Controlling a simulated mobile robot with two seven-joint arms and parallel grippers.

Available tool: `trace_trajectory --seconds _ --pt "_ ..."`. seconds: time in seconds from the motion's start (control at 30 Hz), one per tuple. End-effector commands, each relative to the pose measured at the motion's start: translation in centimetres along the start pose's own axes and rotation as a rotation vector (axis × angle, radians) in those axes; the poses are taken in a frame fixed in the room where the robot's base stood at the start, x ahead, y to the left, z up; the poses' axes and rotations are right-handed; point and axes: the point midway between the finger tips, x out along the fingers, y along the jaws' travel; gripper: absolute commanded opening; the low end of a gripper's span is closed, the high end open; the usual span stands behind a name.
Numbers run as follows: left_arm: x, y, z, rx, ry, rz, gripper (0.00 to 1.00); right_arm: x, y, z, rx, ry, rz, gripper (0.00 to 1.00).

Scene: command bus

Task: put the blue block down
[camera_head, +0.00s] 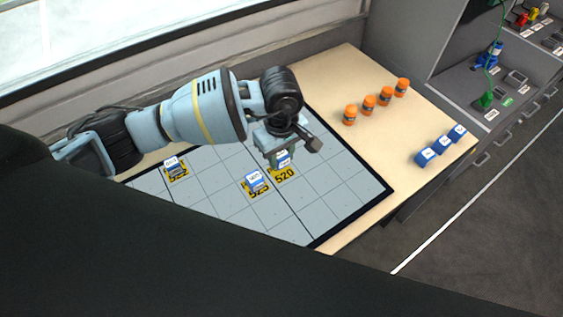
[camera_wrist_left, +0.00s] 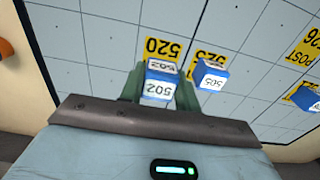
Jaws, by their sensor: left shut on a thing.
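My left gripper (camera_head: 277,154) is shut on a blue block (camera_head: 284,160) with a white top. In the left wrist view the block (camera_wrist_left: 158,86) is marked 502 and sits between the two green fingers of the gripper (camera_wrist_left: 160,92). It is right by the yellow 520 label (camera_head: 284,175), which also shows in the left wrist view (camera_wrist_left: 163,48). The fingers partly hide the block in the head view. I cannot tell whether its underside touches the gridded board (camera_head: 335,180). My right gripper is not in view.
A second blue block (camera_head: 256,180), marked 505 in the left wrist view (camera_wrist_left: 211,75), stands close beside on a yellow label. A third (camera_head: 172,163) is farther left. Several orange cylinders (camera_head: 369,104) and three blue blocks (camera_head: 426,156) stand right of the board. The board's right part is clear.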

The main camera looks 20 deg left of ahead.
Motion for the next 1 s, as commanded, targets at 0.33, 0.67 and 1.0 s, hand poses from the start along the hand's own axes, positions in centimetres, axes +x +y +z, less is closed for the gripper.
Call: trace_trajectory --seconds 0.33,0.67,1.0 --pt "3.1 0.0 0.3 0.004 -0.002 -0.002 0.10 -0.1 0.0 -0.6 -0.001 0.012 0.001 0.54" --pt "3.5 -0.1 0.3 0.004 -0.002 -0.003 0.39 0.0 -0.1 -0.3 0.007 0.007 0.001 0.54" --pt "3.5 0.0 0.3 0.004 -0.002 -0.003 0.54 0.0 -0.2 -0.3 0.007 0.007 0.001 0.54"
